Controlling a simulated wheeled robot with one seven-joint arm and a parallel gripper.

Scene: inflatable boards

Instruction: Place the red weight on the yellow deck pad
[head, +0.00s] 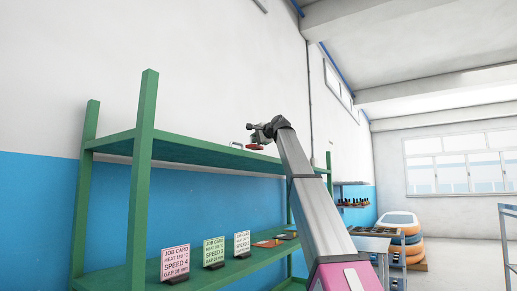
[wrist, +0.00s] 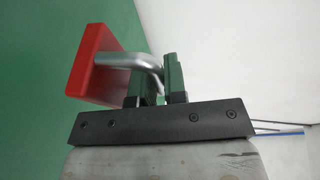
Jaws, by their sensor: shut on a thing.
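The red weight (wrist: 92,62) is a red block with a bent grey metal handle, at the upper left of the wrist view. My gripper (wrist: 155,75) is shut on that handle, with the block to the left of its fingers. In the head view my gripper (head: 257,138) is over the top shelf of the green rack, with the red weight (head: 255,147) small just below it. Whether the weight touches the shelf is hard to tell. I cannot make out the yellow deck pad in either view.
The green rack (head: 142,170) stands against the wall, with several job cards (head: 214,251) on its lower shelf. A small grey and red item (head: 237,145) sits on the top shelf left of my gripper. Stacked boards (head: 400,222) stand at the far right, near a table (head: 370,243).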

